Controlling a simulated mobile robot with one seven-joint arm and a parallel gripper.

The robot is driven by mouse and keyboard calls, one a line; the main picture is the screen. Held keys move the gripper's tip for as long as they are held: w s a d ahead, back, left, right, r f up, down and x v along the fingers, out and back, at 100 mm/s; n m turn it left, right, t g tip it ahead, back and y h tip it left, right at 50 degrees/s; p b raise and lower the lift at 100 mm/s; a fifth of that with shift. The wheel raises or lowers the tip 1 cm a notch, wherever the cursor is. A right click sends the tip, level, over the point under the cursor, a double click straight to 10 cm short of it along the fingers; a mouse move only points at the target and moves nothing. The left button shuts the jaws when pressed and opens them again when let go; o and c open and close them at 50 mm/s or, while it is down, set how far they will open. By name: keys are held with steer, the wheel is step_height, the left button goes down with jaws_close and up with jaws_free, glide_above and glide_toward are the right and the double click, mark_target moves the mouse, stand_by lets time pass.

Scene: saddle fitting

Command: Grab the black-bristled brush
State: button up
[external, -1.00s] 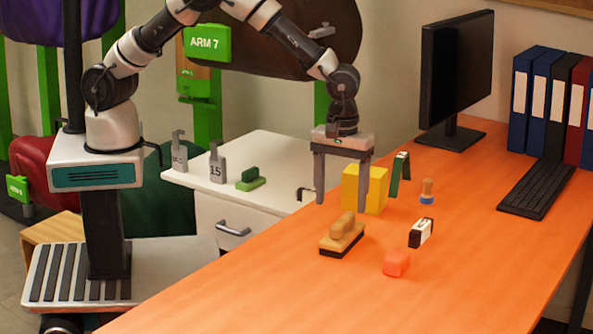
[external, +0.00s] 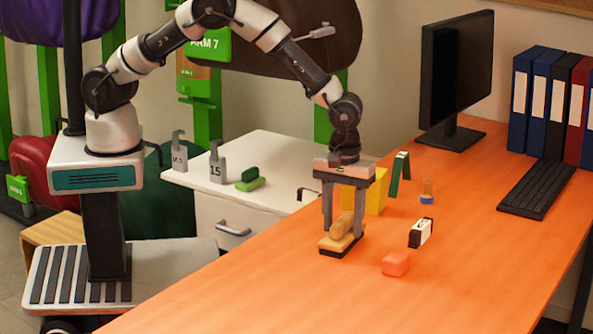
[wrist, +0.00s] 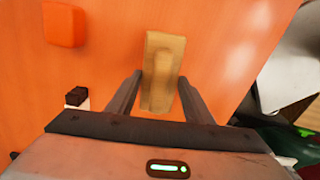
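The black-bristled brush (external: 334,243) lies bristles down on the orange desk, with a tan wooden body and a raised grip. It also shows from above in the wrist view (wrist: 163,60). My gripper (external: 343,233) is lowered over it, with one finger on each side of the grip. In the wrist view my gripper (wrist: 159,82) has its fingers apart, and a gap shows between the left finger and the brush. Contact on the right side is hard to tell. The black bristles show only as a thin dark edge in the external view.
A green-handled brush (external: 250,179) lies on the white cabinet (external: 290,150).

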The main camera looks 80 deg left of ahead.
steer(key=c, duration=0.4)
steer(key=shift+r, duration=0.1)
